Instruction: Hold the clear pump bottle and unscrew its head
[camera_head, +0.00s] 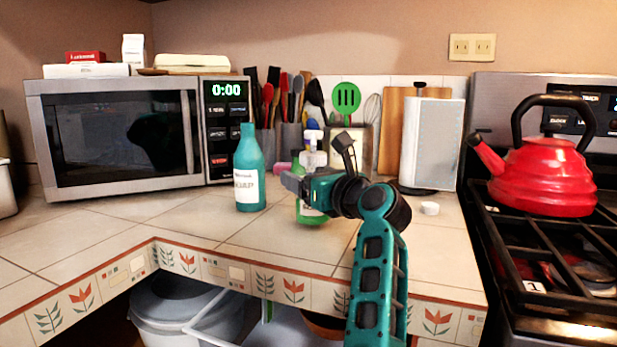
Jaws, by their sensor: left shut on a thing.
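The clear pump bottle (311,213) stands upright on the tiled counter, with green showing low on its body and a pale pump head (314,159) on top. My left gripper (296,184) reaches across it from the right and is shut on its upper body, below the head. The gripper hides the middle of the bottle. The fingertips are small in the picture, so the exact contact is hard to see. The pump head is on the bottle. My right gripper is not in view.
A teal bottle (248,180) stands close by on the left, before the microwave (120,135). Utensil holders and a grey-white speaker-like box (432,145) stand behind. A small white cap-like piece (429,208) lies right. A red kettle (545,175) sits on the stove.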

